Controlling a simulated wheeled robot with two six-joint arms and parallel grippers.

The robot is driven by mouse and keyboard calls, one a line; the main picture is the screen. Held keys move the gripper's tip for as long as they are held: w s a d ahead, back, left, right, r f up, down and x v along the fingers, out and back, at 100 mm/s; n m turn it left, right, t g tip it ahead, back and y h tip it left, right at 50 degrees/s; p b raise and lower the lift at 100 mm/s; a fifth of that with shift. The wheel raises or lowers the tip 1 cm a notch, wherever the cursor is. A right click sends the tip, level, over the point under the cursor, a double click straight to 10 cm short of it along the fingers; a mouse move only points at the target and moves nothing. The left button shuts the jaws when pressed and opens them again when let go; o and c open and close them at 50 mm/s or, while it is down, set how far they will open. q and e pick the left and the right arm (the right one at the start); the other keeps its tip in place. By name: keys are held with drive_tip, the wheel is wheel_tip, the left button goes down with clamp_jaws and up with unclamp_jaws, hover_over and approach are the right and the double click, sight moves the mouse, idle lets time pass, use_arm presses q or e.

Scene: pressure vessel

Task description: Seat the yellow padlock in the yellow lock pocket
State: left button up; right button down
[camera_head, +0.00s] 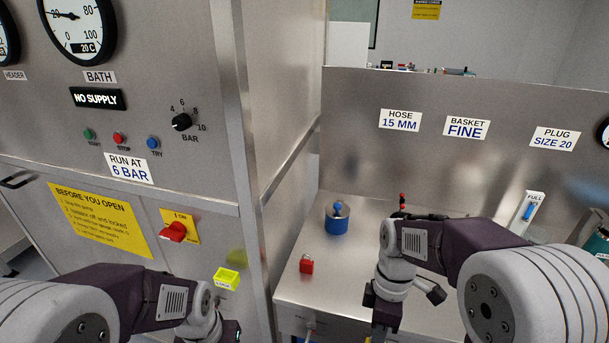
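The yellow lock pocket (227,279) is a small bright yellow box with a label, fixed on the steel cabinet front. My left gripper (230,332) is at the bottom edge, below the pocket and apart from it; its fingers are cut off or hidden. My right gripper (382,312) points down in front of the bench, right of the pocket. A sliver of yellow shows at the frame's bottom edge beneath it; I cannot tell whether this is the yellow padlock or whether it is held. No whole yellow padlock is visible.
A red rotary switch (174,232) sticks out of the cabinet, left of the pocket. A cabinet corner post (258,180) separates panel and bench.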

drive_tip(key=w+d+f+m+t+y, duration=0.1)
drive_tip(key=w+f+m, duration=0.6)
drive_tip(key=m, duration=0.7)
drive_tip(key=shift+d+f+t+y, duration=0.3)
drive_tip(key=shift+d+f+t, duration=0.2)
drive_tip(key=shift+d+f, duration=0.6)
drive_tip(key=shift+d+r, duration=0.15)
drive_tip(key=shift+r, duration=0.05)
